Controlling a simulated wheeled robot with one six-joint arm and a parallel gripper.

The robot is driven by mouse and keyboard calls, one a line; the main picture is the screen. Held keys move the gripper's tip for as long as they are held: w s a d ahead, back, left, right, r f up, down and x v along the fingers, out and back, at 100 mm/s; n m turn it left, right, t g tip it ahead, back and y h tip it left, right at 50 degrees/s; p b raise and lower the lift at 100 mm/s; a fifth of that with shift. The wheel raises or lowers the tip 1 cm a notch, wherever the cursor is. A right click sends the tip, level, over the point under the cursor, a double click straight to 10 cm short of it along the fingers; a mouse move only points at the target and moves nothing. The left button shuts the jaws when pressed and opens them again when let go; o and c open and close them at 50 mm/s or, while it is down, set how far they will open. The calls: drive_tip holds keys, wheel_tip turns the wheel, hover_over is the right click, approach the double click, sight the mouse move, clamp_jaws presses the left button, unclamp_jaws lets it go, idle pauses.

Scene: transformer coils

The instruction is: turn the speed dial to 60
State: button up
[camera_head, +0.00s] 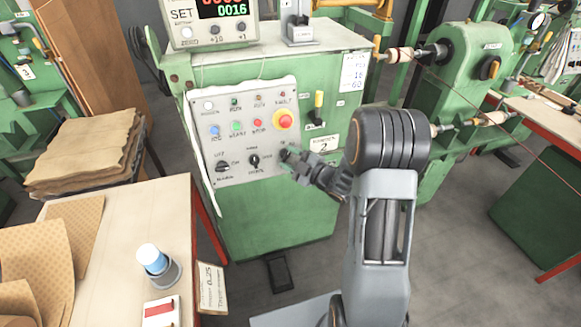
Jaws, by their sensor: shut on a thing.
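The control panel (243,135) is a pale plate on the front of the green machine. My gripper (289,156) is at the panel's lower right, shut on the dial there. The speed dial itself is hidden behind my gripper, so its pointer and scale cannot be read. To its left are two black knobs, a switch marked off (223,166) and a middle selector (254,160).
A red emergency button (283,119) on a yellow base sits just above my gripper. A lever with a yellow handle (318,102) is to the right. A wooden table (125,235) with papers and a blue-white bottle (152,259) stands at front left.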

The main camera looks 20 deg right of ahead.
drive_tip(key=shift+a+f+m+t+h+b, duration=0.1)
drive_tip(key=shift+m+t+h+b, duration=0.05)
drive_tip(key=shift+m+t+b, duration=0.45)
drive_tip(key=shift+f+m+t+h+b, duration=0.15)
drive_tip(key=shift+m+t+b, duration=0.25)
drive_tip(key=shift+m+b, duration=0.4)
drive_tip(key=shift+r+m, duration=0.15)
drive_tip(key=shift+m, duration=0.15)
drive_tip(key=o, duration=0.9)
drive_tip(key=b+v, duration=0.2)
drive_tip(key=v, duration=1.2)
drive_tip(key=shift+s+a+b, duration=0.1)
drive_tip(key=shift+a+b, duration=0.05)
drive_tip(key=shift+b, duration=0.15)
